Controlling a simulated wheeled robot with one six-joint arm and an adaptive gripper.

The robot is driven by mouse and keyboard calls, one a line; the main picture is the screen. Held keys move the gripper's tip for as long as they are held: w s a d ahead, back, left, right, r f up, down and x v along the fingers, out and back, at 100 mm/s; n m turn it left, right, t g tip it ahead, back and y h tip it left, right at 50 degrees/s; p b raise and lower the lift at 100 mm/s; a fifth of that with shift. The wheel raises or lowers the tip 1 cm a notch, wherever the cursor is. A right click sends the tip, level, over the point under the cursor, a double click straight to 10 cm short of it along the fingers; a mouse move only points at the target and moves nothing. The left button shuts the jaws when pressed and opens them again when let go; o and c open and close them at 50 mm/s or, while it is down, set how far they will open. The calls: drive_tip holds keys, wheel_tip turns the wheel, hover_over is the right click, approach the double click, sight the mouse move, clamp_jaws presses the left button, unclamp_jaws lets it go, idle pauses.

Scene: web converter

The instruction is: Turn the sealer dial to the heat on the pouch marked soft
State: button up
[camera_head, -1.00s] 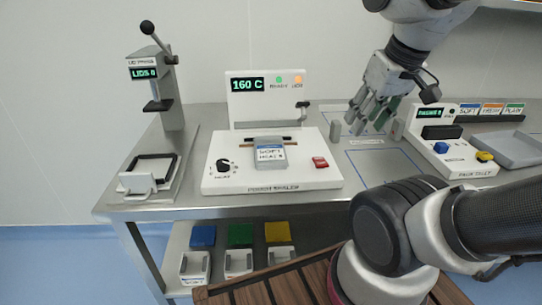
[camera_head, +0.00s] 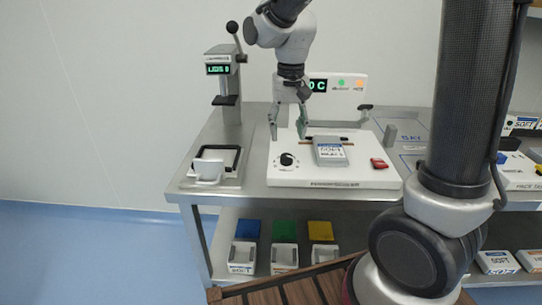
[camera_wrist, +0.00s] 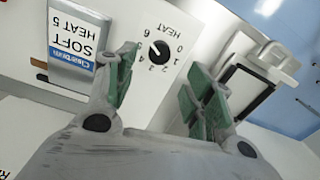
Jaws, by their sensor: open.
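The sealer dial (camera_head: 287,160) is a black round knob at the front left of the white pouch sealer (camera_head: 345,178). In the wrist view the dial (camera_wrist: 159,49) has HEAT and numbers 0 to 6 around it. Its pale mark lies on the side of 5 and 6; the exact setting is too small to tell. The pouch (camera_head: 331,154) lies on the sealer; in the wrist view the pouch (camera_wrist: 76,48) reads SOFT, HEAT 5. My gripper (camera_head: 287,136) is open and empty, pointing down above the dial, with the dial between its fingers in the wrist view.
A lid press (camera_head: 224,90) and black frame (camera_head: 215,176) stand left of the sealer. The sealer's display (camera_head: 338,83) is partly hidden by my arm. A red button (camera_head: 379,164) is at the sealer's right. Coloured bins (camera_head: 284,231) sit on the shelf below.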

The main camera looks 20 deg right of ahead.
sight(286, 155)
drive_tip(key=shift+f+m, duration=0.2)
drive_tip(key=shift+m, duration=0.3)
wheel_tip(286, 155, down, 8)
drive_tip(key=shift+r, duration=0.25)
drive_tip(key=c, duration=1)
